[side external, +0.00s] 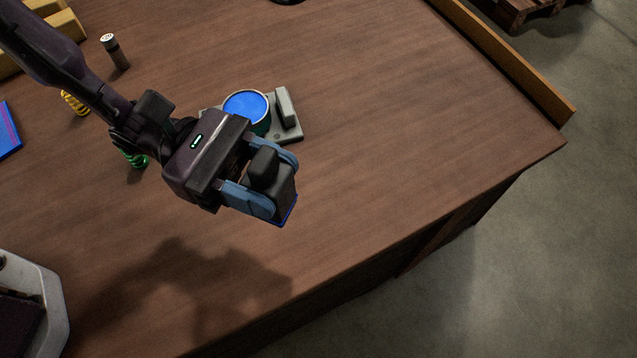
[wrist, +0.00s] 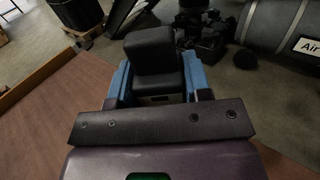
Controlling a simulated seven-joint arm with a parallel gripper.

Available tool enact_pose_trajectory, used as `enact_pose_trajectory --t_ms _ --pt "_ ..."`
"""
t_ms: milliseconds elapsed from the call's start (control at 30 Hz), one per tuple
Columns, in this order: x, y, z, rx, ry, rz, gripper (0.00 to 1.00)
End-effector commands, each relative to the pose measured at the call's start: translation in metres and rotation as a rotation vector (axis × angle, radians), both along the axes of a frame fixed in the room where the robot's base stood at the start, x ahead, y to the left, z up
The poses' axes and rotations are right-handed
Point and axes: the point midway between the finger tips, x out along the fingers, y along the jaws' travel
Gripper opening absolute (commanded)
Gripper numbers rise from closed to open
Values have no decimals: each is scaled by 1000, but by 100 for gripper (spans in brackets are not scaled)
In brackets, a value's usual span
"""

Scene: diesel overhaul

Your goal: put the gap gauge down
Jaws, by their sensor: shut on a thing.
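My gripper (side external: 262,184) has blue fingers and is shut on a dark block-shaped thing, which I take to be the gap gauge (side external: 266,168). The gauge has a dark upper part and a blue lower edge. It is held above the wooden bench, near the front edge. In the wrist view the gauge (wrist: 152,62) stands between the two blue fingers, with the floor behind it. Part of its sides is hidden by the fingers.
A grey fixture (side external: 287,125) with a blue-topped round cup (side external: 246,108) sits behind my gripper. A green spring (side external: 135,158), a yellow spring (side external: 75,102) and a dark cylinder (side external: 115,52) stand to the left. A white-rimmed bin (side external: 52,300) is at lower left. The bench's right side is clear.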

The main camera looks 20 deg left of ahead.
Motion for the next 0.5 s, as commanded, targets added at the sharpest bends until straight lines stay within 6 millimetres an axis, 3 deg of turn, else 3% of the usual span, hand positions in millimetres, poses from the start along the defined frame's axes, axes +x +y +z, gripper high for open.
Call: enact_pose_trajectory --t_ms 233,500 --pt "27 -10 7 -4 -2 121 10" --pt "61 -52 -18 -4 -3 123 10"
